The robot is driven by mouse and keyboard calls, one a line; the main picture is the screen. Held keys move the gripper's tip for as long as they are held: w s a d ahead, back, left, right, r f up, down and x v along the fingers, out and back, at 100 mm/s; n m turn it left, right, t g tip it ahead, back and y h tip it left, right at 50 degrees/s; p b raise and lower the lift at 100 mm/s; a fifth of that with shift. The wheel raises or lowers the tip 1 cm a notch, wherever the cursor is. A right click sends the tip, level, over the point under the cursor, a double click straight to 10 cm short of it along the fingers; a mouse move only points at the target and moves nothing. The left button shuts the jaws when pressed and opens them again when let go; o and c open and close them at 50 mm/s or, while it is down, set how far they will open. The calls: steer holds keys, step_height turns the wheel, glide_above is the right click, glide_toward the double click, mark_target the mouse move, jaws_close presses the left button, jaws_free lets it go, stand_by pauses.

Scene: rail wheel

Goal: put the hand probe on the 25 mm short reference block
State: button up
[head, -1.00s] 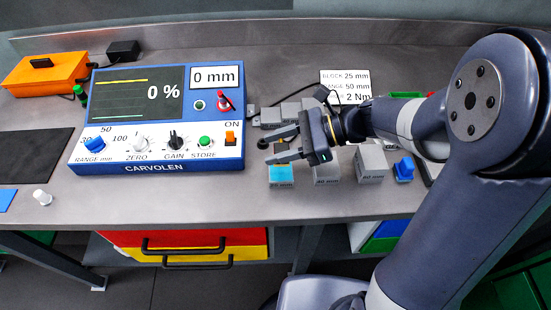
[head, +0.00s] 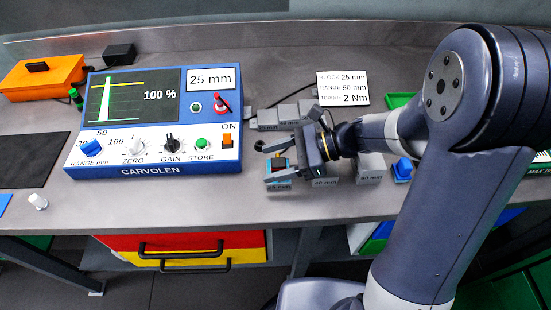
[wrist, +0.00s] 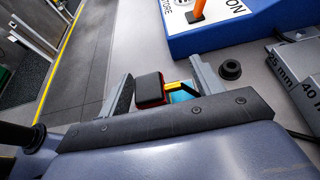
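The hand probe (wrist: 150,88), dark with red and yellow parts, sits between my fingers in the wrist view. It appears to rest on a block with a cyan top (wrist: 183,96), which also shows in the head view (head: 279,187) at the left end of the front row. Its front label is too small to read. My gripper (head: 278,161) is around the probe with its fingers apart. In the wrist view a gap shows between the probe and the right finger of my gripper (wrist: 164,90). The contact under the probe is hidden.
The blue tester (head: 155,120) reads 25 mm and 100 %. A card (head: 343,88) says block 25 mm, range 50 mm, torque 2 Nm. Grey blocks (head: 275,118) stand behind and beside my gripper. A black round knob (wrist: 230,69) is near the right finger.

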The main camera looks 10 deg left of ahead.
steer(key=shift+o, duration=0.3)
steer(key=shift+r, duration=0.25)
steer(key=v, duration=1.2)
steer(key=shift+f, duration=0.15)
